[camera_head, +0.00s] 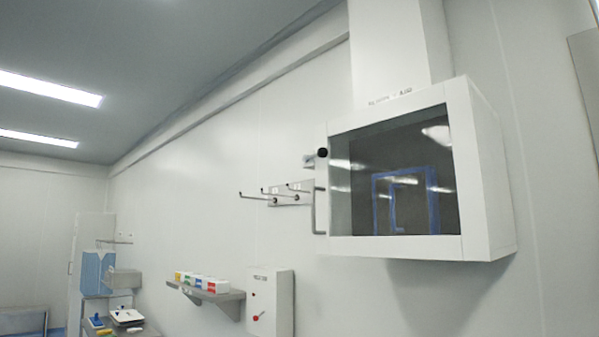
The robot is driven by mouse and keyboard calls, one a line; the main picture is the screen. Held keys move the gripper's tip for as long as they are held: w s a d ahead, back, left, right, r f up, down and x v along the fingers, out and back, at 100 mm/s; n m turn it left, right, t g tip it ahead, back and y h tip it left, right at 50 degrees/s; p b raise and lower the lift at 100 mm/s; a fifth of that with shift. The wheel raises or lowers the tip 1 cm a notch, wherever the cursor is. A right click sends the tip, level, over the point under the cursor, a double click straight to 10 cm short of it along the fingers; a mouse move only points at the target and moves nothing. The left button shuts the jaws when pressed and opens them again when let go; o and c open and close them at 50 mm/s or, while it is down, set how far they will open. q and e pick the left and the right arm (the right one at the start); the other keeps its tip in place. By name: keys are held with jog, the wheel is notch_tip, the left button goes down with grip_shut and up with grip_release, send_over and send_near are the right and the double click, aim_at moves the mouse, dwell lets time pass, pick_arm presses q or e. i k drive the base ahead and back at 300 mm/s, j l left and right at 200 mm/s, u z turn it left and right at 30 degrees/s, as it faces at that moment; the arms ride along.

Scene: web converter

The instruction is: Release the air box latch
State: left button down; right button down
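The air box (483,180) is a white wall cabinet at the upper right, with a dark glass front (400,170) in a white frame. Small lettering (390,97), too blurred to read fully, sits at its top edge. A round black knob (322,153), perhaps the latch, is at the upper left edge of the front. A grey bar handle (317,212) runs down the same left edge below it. The front looks closed against the box. Neither of my grippers is in view.
A wall rack with pegs (285,194) is left of the box. Below are a white panel with a red switch (270,303) and a grey shelf (212,294) with several small coloured boxes. The space in front of the air box looks clear.

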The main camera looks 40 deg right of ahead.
aim_at(322, 152)
jog(key=i+j+z, duration=0.1)
jog(key=i+z, duration=0.35)
jog(key=i+j+z, duration=0.25)
jog(key=z, duration=0.2)
jog(key=i+j+z, duration=0.3)
jog(key=z, duration=0.15)
jog(key=i+j+z, duration=0.2)
jog(key=j+z, duration=0.25)
jog(key=i+j+z, duration=0.15)
jog(key=j+z, duration=0.25)
jog(key=j, duration=0.15)
jog(key=i+j+z, duration=0.1)
jog(key=j+z, duration=0.35)
jog(key=j, duration=0.4)
jog(key=j+z, duration=0.4)
jog(key=j, duration=0.4)
jog(key=k, duration=0.05)
